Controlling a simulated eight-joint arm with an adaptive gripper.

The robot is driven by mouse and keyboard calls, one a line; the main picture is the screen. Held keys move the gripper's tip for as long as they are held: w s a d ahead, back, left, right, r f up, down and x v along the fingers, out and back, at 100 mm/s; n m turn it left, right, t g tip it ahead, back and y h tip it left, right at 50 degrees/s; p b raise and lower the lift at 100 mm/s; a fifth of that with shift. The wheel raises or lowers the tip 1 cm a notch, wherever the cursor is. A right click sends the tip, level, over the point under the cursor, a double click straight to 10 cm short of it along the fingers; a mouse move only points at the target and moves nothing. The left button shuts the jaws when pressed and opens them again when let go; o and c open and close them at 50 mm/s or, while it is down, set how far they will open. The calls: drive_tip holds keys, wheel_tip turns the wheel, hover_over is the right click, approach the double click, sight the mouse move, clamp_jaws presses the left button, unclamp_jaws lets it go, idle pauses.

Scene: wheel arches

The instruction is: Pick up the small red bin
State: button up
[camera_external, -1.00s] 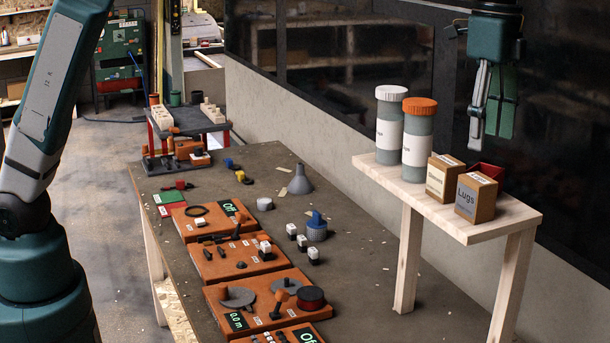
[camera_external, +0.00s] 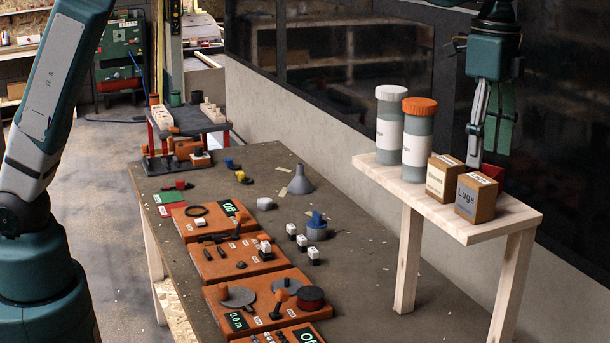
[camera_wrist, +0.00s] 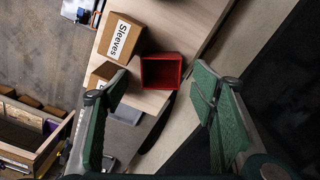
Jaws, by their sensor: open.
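The small red bin (camera_external: 491,172) stands on the raised wooden shelf, behind the box labelled Lugs, which hides most of it in the external view. In the wrist view the bin (camera_wrist: 161,71) is an open red square box seen from above. My gripper (camera_external: 484,150) is above the bin in the external view, its fingers pointing down and their tips close to the bin's top. In the wrist view my gripper (camera_wrist: 155,80) has its green-padded fingers spread wide, with the bin between and beyond them. Nothing is held.
The Lugs box (camera_external: 475,198) and another brown box (camera_external: 444,178) stand close beside the bin. A white-lidded jar (camera_external: 389,135) and an orange-lidded jar (camera_external: 417,150) stand to the left. The shelf (camera_external: 505,223) has bare wood at its front right. A dark wall is behind.

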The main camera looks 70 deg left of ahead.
sight(485, 173)
drive_tip(key=shift+f, duration=0.15)
drive_tip(key=shift+w+f, duration=0.1)
drive_tip(key=shift+f, duration=2.35)
drive_tip(key=c, duration=0.8)
